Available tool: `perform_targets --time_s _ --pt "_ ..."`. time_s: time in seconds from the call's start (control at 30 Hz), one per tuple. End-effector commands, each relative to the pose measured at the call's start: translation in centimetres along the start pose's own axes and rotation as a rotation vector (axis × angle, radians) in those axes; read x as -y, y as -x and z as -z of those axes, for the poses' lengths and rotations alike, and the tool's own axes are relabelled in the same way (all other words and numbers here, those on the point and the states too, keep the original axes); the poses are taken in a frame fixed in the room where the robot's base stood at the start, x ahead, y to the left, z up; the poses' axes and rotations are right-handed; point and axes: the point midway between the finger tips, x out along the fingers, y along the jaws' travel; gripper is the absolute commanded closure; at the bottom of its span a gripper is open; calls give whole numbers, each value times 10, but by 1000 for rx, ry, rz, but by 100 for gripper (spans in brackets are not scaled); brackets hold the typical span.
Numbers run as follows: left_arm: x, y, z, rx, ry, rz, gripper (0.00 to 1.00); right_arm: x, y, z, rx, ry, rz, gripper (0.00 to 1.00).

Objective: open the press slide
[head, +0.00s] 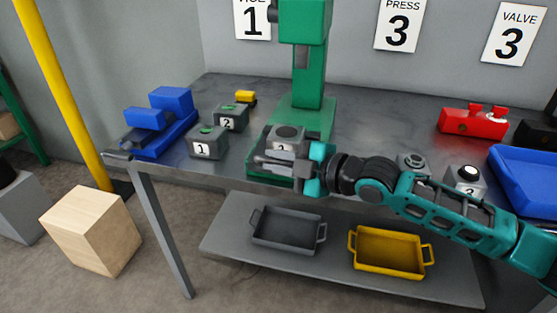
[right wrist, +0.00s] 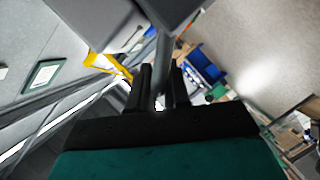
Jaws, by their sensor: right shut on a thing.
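The green press (head: 312,75) stands at the back of the bench, with its column above a green base. My right gripper (head: 268,160) is at the front of the slide. In the right wrist view its two dark fingers (right wrist: 158,92) are shut on a grey bar, the slide handle (right wrist: 162,60). The handle is mostly hidden in the head view. How far out the slide stands, I cannot tell. My left gripper is not in view.
Grey boxes marked 1 (head: 207,142) and 2 (head: 231,116) stand left of the press, beside a blue vice (head: 160,125). A grey tray (head: 287,232) and yellow tray (head: 390,252) rest on the lower shelf.

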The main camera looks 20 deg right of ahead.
Motion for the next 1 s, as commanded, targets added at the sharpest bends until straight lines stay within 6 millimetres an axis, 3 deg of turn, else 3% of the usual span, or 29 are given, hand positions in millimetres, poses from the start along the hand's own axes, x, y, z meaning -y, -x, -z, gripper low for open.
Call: perform_targets --time_s 0.13,0.17,0.37,0.73,1.0 --pt "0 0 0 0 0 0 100 1 0 0 -1 -1 1 100" --pt "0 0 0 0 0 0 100 1 0 0 -1 -1 1 81" --pt "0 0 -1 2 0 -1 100 0 0 0 -1 -1 1 62" --pt "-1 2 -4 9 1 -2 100 1 7 -2 3 0 1 62" --pt "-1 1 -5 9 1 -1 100 2 50 -2 4 4 6 62"
